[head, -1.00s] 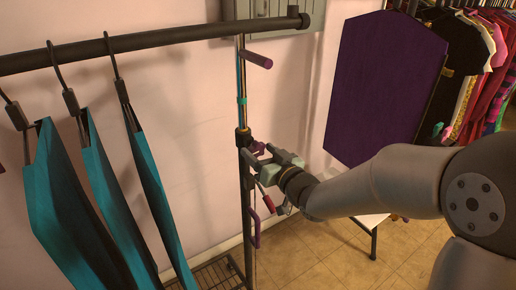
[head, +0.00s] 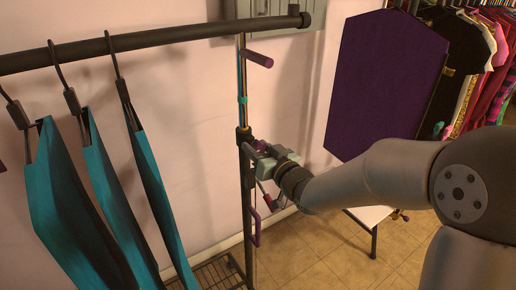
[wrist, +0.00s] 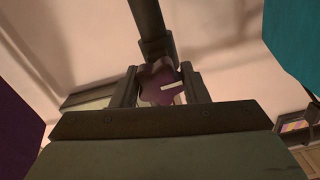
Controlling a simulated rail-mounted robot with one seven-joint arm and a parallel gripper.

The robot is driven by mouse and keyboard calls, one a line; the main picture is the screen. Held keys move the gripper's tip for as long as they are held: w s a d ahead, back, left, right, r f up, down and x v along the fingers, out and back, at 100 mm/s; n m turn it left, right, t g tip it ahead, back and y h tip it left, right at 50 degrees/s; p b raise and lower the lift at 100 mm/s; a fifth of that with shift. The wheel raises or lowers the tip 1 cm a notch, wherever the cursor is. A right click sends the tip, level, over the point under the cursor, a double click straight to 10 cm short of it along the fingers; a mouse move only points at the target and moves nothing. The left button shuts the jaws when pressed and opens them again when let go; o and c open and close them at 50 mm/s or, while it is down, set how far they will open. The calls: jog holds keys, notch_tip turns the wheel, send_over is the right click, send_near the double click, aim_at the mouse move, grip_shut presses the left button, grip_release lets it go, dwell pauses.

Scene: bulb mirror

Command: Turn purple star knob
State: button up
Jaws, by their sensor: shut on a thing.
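The purple star knob (wrist: 158,88) shows in the wrist view between the two fingers of my gripper (wrist: 157,76), with a pale mark on its face. My gripper is shut on it. In the head view, my gripper (head: 261,152) is at the black upright post of the clothes rack, just below the dark collar. Only a small purple part of the knob (head: 261,145) shows there; my gripper hides the rest.
A purple handle (head: 258,60) sticks out higher on the post, and a purple looped handle (head: 255,228) hangs below. Teal garments (head: 75,200) hang from the black rail at left. A purple board (head: 385,85) stands at right. Tiled floor is open below.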

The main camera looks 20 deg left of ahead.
jog(key=m+p, duration=0.1)
jog(key=m, duration=0.4)
jog(key=shift+p, duration=0.35)
jog(key=m+p, duration=0.2)
jog(key=m, duration=0.2)
jog(key=shift+r+m, duration=0.1)
jog(key=shift+m, duration=0.3)
jog(key=m+p, duration=0.2)
jog(key=m, duration=0.2)
jog(key=shift+p, duration=0.35)
jog(key=shift+m+p, duration=1.05)
jog(key=shift+m, duration=1.35)
jog(key=o, duration=1)
jog(key=shift+c, duration=0.2)
